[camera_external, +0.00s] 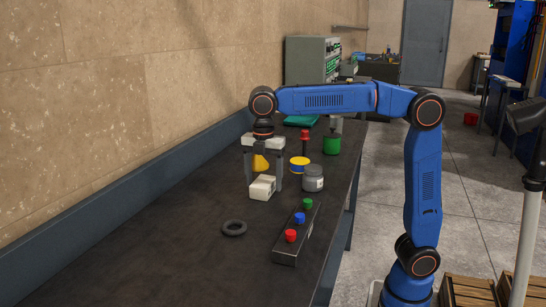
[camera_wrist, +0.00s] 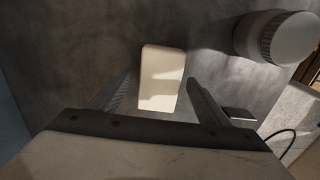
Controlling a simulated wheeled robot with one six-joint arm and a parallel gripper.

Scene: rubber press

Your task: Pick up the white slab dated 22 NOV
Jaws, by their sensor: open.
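A white slab (camera_external: 262,188) lies on the dark workbench, with small dark print on its side that is too small to read. My gripper (camera_external: 263,187) points down from above, with one finger on each side of the slab. In the wrist view the pale slab (camera_wrist: 162,78) sits just beyond and between the fingertips of my gripper (camera_wrist: 159,88). A gap shows between each finger and the slab. The gripper is open and holds nothing.
A grey jar (camera_external: 313,179) stands close to the right finger. A yellow object (camera_external: 261,162) is behind the slab. A black ring (camera_external: 234,228) and a box with colored buttons (camera_external: 298,232) lie in front. The bench's front left is clear.

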